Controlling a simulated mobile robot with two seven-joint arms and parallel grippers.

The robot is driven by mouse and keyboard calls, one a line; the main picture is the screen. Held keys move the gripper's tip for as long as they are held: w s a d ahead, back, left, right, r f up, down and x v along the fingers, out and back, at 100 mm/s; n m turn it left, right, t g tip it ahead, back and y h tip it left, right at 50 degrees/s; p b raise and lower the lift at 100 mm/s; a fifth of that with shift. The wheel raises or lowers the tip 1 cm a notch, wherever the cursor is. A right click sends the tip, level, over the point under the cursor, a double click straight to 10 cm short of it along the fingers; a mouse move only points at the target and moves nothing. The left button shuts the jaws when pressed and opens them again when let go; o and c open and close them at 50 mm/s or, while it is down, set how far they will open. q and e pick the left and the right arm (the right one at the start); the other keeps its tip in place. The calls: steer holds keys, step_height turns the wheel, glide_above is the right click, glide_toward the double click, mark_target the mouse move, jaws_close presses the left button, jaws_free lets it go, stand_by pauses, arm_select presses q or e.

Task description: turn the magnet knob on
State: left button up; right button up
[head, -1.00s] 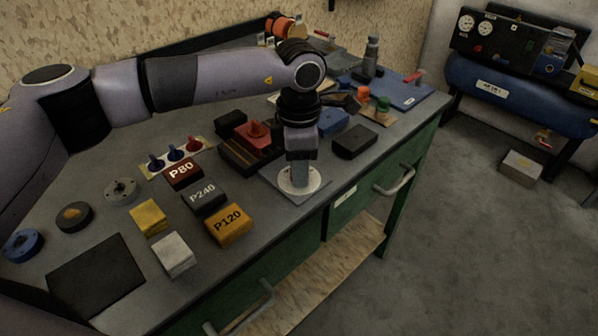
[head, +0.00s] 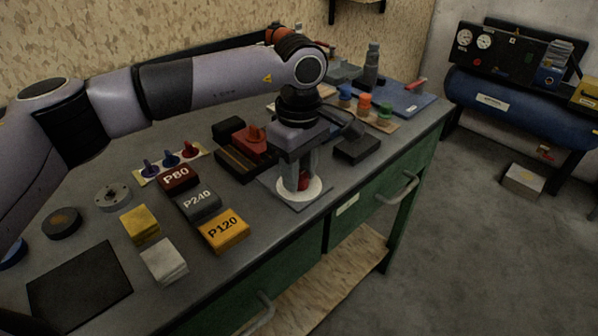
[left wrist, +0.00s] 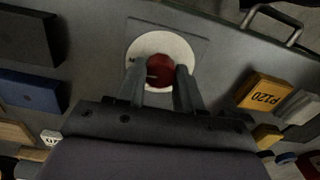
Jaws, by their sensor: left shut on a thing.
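The red magnet knob (left wrist: 160,70) sits in the middle of a round white dial (left wrist: 142,46) in the left wrist view. The dial lies on a grey square plate (left wrist: 200,48). A pale line shows on the knob's left part; a small dark mark on the dial's left is too small to read. In the head view the knob (head: 303,183) shows low between the fingers, above the dial (head: 300,193). My left gripper (head: 299,182) points down and is shut on the knob, one finger on each side. My right gripper is out of view.
Sanding blocks, including one marked P120 (head: 223,231), stand left of the plate on the grey bench. A dark block (head: 357,151) and a red-topped wooden block (head: 248,145) stand near my left gripper. The bench's front edge with a drawer handle (head: 396,188) is close by.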

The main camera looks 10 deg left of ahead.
arm_select(q)
steer(key=shift+d+r+m, duration=0.1)
steer(key=shift+m, duration=0.5)
steer(key=o, duration=1)
steer(key=shift+o, duration=0.2)
steer(key=shift+r, duration=3.55)
